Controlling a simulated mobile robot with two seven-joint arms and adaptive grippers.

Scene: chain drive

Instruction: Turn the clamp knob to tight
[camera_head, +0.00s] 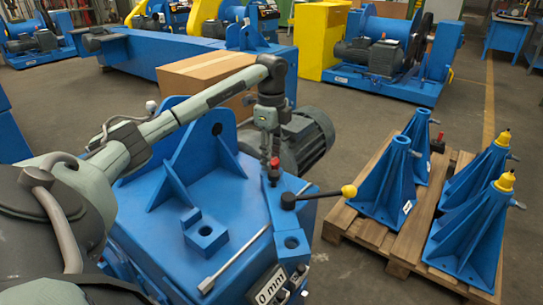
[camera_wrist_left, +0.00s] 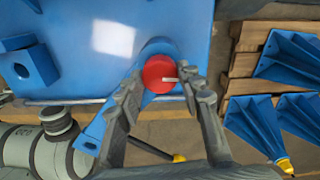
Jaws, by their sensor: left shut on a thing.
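The clamp knob (camera_wrist_left: 158,73) is red with a pale pointer mark on its top, and the mark points to the right in the left wrist view. It sits at the edge of the blue machine plate. In the head view the knob (camera_head: 275,163) shows small and red below my left gripper (camera_head: 268,150). In the left wrist view the fingers of my left gripper (camera_wrist_left: 160,82) stand on both sides of the knob and are shut on it. Scale marks around the knob cannot be made out. My right gripper is not in view.
A black lever with a yellow ball end (camera_head: 348,191) sticks out to the right, close to the knob. An upright blue bracket (camera_head: 195,140) stands left of it, and a grey motor (camera_head: 308,140) behind. A wooden pallet (camera_head: 375,237) holds several blue stands at the right.

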